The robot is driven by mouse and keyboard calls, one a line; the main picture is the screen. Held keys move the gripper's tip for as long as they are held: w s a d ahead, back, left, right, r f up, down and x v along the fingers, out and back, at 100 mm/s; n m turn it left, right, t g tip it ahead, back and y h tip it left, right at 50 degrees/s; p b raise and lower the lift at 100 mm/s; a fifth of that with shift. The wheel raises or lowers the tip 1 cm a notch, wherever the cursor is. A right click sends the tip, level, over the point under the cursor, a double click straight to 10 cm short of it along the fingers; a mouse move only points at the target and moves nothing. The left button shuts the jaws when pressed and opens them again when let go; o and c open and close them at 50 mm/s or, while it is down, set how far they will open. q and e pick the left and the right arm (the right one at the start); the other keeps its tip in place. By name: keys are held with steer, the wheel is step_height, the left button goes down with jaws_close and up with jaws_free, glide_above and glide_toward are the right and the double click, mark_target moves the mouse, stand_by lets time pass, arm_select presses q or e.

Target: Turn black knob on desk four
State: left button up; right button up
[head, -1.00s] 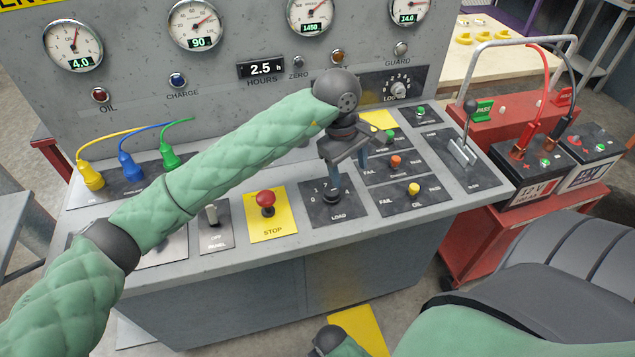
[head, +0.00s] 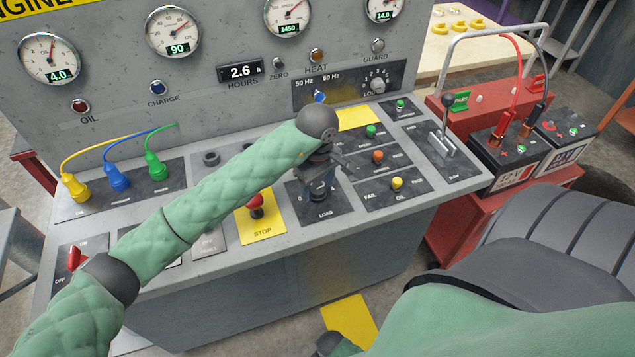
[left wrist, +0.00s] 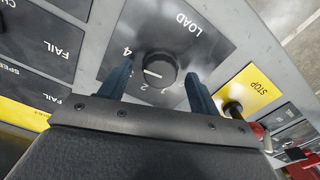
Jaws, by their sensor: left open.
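The black knob (left wrist: 155,72) is on the panel marked LOAD (left wrist: 179,31), on the sloped desk. In the left wrist view it has a white pointer line, and the figures 4 and 2 show beside it; where exactly the line points is hard to tell. My left gripper (head: 320,191) is open, its two dark fingers just over the LOAD panel. In the left wrist view its fingertips (left wrist: 157,82) stand on either side of the knob with gaps. In the head view the gripper hides most of the knob. My right gripper is not in view.
A red STOP button (head: 255,200) stands left of the knob. A yellow button (head: 397,183), an orange button (head: 377,156) and a lever (head: 445,122) are to the right. Colored plugs (head: 116,178) are at the left. A gauge panel rises behind.

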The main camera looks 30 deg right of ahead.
arm_select(q)
steer(key=shift+f, duration=0.35)
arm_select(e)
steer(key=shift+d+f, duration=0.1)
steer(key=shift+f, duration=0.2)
arm_select(q)
steer(key=c, duration=1)
steer(key=shift+o, duration=0.2)
